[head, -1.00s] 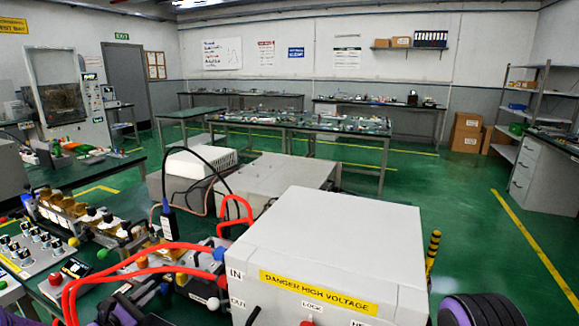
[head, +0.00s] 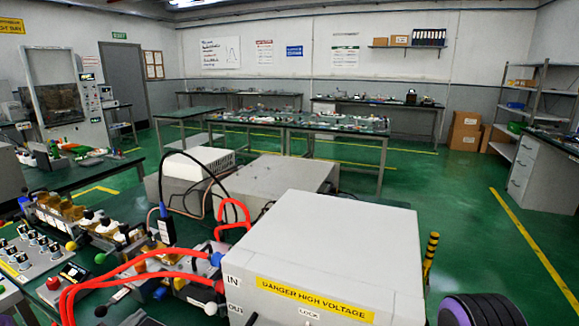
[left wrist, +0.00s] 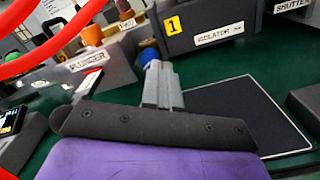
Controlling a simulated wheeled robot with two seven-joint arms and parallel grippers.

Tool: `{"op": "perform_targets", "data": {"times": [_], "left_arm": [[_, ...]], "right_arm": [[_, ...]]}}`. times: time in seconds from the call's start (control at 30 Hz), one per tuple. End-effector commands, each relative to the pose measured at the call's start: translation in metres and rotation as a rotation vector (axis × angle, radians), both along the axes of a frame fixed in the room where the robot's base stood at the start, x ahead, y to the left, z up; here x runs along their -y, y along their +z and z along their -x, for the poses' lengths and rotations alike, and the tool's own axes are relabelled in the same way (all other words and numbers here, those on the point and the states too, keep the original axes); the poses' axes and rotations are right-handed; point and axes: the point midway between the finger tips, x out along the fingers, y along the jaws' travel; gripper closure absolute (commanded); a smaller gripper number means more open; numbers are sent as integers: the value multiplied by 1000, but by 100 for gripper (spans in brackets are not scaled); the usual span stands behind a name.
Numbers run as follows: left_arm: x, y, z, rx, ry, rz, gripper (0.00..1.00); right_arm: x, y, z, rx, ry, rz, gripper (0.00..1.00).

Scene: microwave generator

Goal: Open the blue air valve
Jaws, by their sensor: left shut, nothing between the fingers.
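A blue round knob (left wrist: 148,56) shows in the left wrist view, just beyond my left gripper's fingertips (left wrist: 162,78) and partly hidden by them. The fingers are shut together with nothing between them; I cannot tell whether they touch the knob. In the head view the left gripper (head: 138,315) is a dark shape at the bottom edge, mostly cut off. A blue knob (head: 160,293) shows just above it there, and another blue ball (head: 216,258) sits by the red hoses. My right gripper is not in view.
Red hoses (head: 135,272) arch over the bench beside a grey high-voltage box (head: 330,250). White, red, yellow and green knobs crowd the area. In the left wrist view, an isolator block (left wrist: 205,25) stands beyond the fingers and a dark mat (left wrist: 240,115) lies to the right.

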Motion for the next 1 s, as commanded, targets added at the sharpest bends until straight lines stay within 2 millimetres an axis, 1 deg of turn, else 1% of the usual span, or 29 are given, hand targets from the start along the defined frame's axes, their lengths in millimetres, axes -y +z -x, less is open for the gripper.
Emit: {"op": "perform_targets", "data": {"times": [0.07,0.13,0.33,0.5,0.7,1.0], "left_arm": [[2,-2,-2,3,0,-3,100],[5,-2,-9,6,1,-3,100],[17,-3,-38,5,0,-3,100],[24,-1,-56,3,1,-3,100],[30,1,-65,6,-3,-1,100],[33,5,-69,13,-8,0,100]], "right_arm": [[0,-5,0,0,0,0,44],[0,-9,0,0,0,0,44],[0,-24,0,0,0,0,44],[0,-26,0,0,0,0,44],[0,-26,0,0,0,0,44],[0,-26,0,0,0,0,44]]}}
